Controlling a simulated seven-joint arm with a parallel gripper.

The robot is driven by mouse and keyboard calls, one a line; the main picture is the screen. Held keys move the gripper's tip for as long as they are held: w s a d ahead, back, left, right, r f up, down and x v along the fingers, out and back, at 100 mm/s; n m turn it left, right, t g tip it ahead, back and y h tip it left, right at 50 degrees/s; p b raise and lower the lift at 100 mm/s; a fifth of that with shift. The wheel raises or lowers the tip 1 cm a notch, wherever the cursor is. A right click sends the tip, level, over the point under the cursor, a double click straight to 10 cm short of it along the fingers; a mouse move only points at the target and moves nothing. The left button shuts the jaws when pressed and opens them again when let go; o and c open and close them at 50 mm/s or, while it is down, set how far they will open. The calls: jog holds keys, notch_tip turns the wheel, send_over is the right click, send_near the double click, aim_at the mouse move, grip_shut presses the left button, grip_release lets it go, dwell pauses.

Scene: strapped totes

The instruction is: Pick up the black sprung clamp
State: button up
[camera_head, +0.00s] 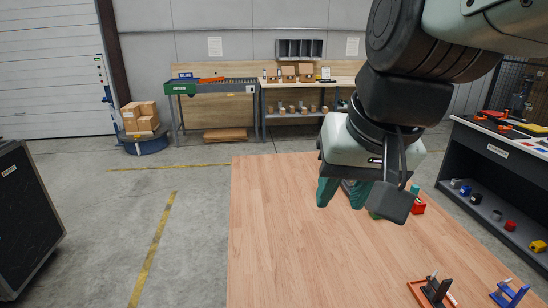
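My gripper (342,194) hangs over the wooden table, its two teal fingers apart and pointing down. A dark grey thing shows just behind and between the fingers; my arm hides most of it, and I cannot tell what it is. A black upright item (436,287) with a forked top stands on an orange-red base (418,290) at the table's front right. It may be the black sprung clamp, but it is too small to be sure. My gripper is well behind and left of it, not touching it.
A blue upright item (509,292) stands right of the black one. A red container (418,207) and something green are partly hidden by my arm. The left part of the wooden table (275,235) is clear. A dark shelf unit (490,165) stands at right, a black cabinet (25,220) at left.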

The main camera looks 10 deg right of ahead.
jog(key=w+d+f+m+g, duration=0.2)
jog(key=w+d+f+m, duration=0.25)
jog(key=w+d, duration=0.35)
jog(key=m+g, duration=0.3)
jog(key=m, duration=0.9)
send_over(448, 280)
jog(key=shift+h, duration=0.3)
notch_tip(448, 280, down, 27)
jog(key=shift+a+f, duration=0.1)
jog(key=shift+f, duration=3.05)
grip_shut()
jog(key=shift+r, duration=0.1)
